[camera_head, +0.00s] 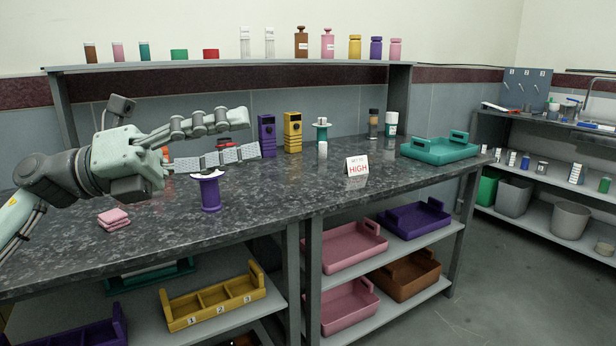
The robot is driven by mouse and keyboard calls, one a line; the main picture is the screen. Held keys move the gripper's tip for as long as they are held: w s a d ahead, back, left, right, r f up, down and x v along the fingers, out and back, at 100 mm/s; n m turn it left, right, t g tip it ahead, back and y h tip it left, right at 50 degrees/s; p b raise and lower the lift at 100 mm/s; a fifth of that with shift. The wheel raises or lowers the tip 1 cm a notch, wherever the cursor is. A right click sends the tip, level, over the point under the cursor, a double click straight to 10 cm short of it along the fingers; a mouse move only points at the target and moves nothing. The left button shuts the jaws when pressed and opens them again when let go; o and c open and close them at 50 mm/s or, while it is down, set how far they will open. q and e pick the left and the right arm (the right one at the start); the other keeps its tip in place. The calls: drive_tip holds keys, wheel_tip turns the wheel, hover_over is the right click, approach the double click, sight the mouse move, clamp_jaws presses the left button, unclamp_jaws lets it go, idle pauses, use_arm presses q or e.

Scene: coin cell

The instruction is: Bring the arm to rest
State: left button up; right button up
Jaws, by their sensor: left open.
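My left gripper (253,136) reaches in from the left above the dark speckled bench (330,200). Its two fingers are apart, and nothing shows between them. The lower finger appears just above a purple spool-shaped stand (210,195) with a white top; I cannot tell whether they touch. My left arm (60,180) stretches out over the left part of the bench. My right gripper does not show.
Purple (266,135) and yellow (292,133) devices stand behind the gripper. A white and green stand (322,140), a "HIGH" sign (357,167) and a teal tray (440,149) are to the right. Pink folded cloths (113,218) lie at front left. The front right bench is clear.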

use_arm(q)
drive_tip(key=w+a+f+n+t+y, duration=0.5)
drive_tip(key=n+t, duration=0.3)
drive_tip(key=n, duration=0.3)
drive_tip(key=w+a+f+n+t+y, duration=0.2)
drive_tip(key=w+a+f+n+t, duration=0.15)
drive_tip(key=w+n+t, duration=0.5)
drive_tip(key=a+f+n+y, duration=0.4)
drive_tip(key=f+n+y, duration=0.25)
drive_tip(key=f, duration=0.25)
drive_tip(key=a+f+n+y, duration=0.3)
drive_tip(key=f+n+y, duration=0.2)
drive_tip(key=f+n, duration=0.3)
drive_tip(key=s+a+f+n+g+y, duration=0.2)
drive_tip(key=s+f+g, duration=0.3)
drive_tip(key=f, duration=0.7)
drive_tip(key=s+a+f+n+g+y, duration=0.2)
drive_tip(key=s+f+n+g, duration=0.15)
drive_tip(key=s+f, duration=0.55)
drive_tip(key=s+d+f+n+g+h, duration=0.1)
drive_tip(key=s+f+g, duration=0.6)
drive_tip(key=s+f, duration=0.8)
drive_tip(key=shift+s+d+f+n+g, duration=0.35)
drive_tip(key=shift+s+d+n, duration=0.2)
drive_tip(key=shift+s, duration=0.2)
